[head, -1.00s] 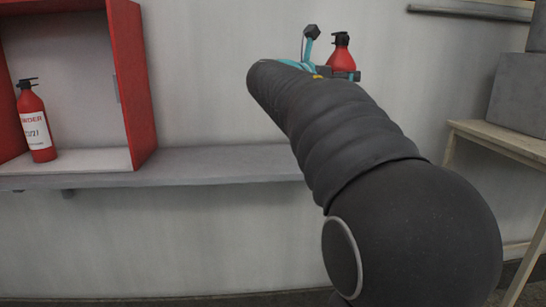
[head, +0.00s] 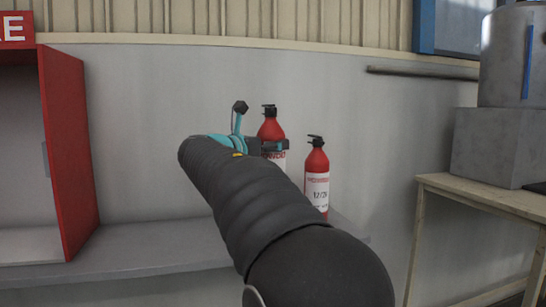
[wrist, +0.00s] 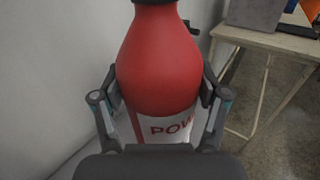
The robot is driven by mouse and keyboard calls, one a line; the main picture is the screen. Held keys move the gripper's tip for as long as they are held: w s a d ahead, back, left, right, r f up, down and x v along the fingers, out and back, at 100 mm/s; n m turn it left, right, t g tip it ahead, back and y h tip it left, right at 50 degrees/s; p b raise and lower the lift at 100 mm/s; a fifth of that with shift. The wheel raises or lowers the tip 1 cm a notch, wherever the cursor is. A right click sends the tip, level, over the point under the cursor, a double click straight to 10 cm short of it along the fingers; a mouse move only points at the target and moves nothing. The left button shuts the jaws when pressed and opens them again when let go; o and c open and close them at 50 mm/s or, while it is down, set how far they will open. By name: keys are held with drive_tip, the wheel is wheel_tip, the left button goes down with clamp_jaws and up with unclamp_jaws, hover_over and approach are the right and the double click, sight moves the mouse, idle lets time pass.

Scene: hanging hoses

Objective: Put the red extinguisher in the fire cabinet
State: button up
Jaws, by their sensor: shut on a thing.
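My gripper (wrist: 160,88) is shut around the body of a red extinguisher (wrist: 158,60) with a white label, one finger on each side. In the head view the held extinguisher's red top and black head (head: 269,125) show upright beyond my arm; its lower part is hidden. A second red extinguisher (head: 317,165) with a white label stands upright on the shelf to its right. The red fire cabinet (head: 70,150) is open at the left, cut off by the picture edge. My gripper is to the right of it and outside it.
A grey wall shelf (head: 150,252) runs under the cabinet and the extinguishers. A pipe (head: 425,73) runs along the wall. The shelf stretch between cabinet and arm looks clear.

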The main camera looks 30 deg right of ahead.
drive_tip(key=w+a+f, duration=0.4)
drive_tip(key=w+f, duration=0.2)
drive_tip(key=f, duration=0.2)
drive_tip(key=shift+w+a+f, duration=0.2)
drive_tip(key=shift+w+f, duration=0.05)
drive_tip(key=shift+f, duration=0.2)
drive_tip(key=o, duration=1.8)
drive_tip(key=shift+f, duration=0.1)
drive_tip(key=v, duration=1.2)
drive_tip(key=shift+b, duration=0.45)
